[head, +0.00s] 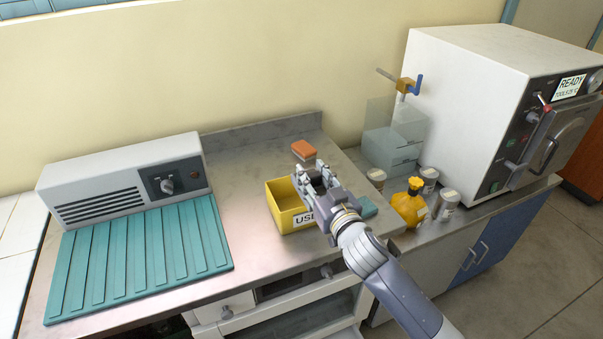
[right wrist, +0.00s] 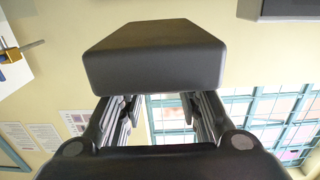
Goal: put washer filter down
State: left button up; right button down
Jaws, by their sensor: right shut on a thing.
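My right gripper (head: 318,178) is over the right part of the yellow bin (head: 289,222), its fingers pointing away toward the wall. It is shut on a dark block, which I take to be the washer filter; the head view mostly hides it behind the fingers. In the right wrist view the dark, smooth block (right wrist: 155,55) sits at the ends of the fingers (right wrist: 155,110). The bin carries a label partly covered by the gripper, and I cannot tell whether the block touches it. My left gripper is not in view.
An orange block (head: 303,149) lies behind the bin. The grey machine (head: 125,180) and teal ribbed mat (head: 140,258) are at left. Counter between mat and bin is clear.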

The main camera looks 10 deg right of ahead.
jog(key=w+a+f, duration=0.1)
jog(key=w+f, duration=0.3)
jog(key=w, duration=0.3)
jog(key=shift+a+p, duration=0.15)
jog(key=shift+p, duration=0.2)
jog(key=shift+f, duration=0.15)
jog(key=shift+f+b, duration=0.55)
jog(key=c, duration=1.2)
grip_release()
jog(key=shift+o, duration=0.2)
jog(key=shift+r, duration=0.15)
